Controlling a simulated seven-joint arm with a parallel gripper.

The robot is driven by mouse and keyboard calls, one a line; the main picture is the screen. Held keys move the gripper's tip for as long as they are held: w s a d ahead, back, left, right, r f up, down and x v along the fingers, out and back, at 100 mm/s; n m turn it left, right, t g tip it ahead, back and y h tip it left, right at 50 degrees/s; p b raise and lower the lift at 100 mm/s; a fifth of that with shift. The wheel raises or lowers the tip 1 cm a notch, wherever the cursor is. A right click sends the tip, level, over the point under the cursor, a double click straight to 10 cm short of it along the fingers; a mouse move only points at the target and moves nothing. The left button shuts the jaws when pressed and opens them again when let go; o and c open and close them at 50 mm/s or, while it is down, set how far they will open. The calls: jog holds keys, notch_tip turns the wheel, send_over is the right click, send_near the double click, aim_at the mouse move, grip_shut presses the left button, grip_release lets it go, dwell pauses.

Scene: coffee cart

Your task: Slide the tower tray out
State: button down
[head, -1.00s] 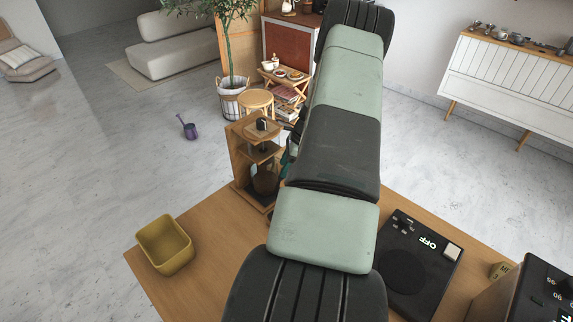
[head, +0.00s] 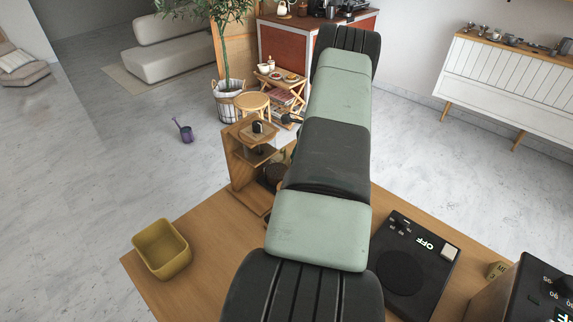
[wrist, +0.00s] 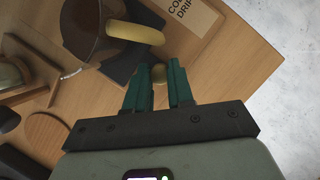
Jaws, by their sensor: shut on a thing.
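The wooden drip tower (head: 240,172) stands on the left of the cart top in the head view. A dark carafe (head: 275,173) shows at its lower right side, partly hidden by my arm. In the wrist view the dark tray (wrist: 118,66) lies low over the wood, with the glass carafe (wrist: 85,28) and its pale yellow handle (wrist: 135,33) above it. My gripper (wrist: 158,80) is shut on the small round knob (wrist: 158,73) at the tray's edge. The gripper is hidden behind my arm in the head view.
A yellow bin (head: 161,249) stands at the cart's left edge. A black scale (head: 415,255) reading OFF and a dark machine (head: 535,290) are on the right. A label plate (wrist: 186,14) lies beyond the tray, and bare wood is beside my gripper.

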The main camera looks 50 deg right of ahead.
jog(key=shift+d, duration=2.5)
jog(key=c, duration=1)
grip_release()
jog(key=v, duration=1)
jog(key=shift+s+r, duration=0.15)
jog(key=shift+r, duration=0.25)
jog(key=shift+d, duration=0.1)
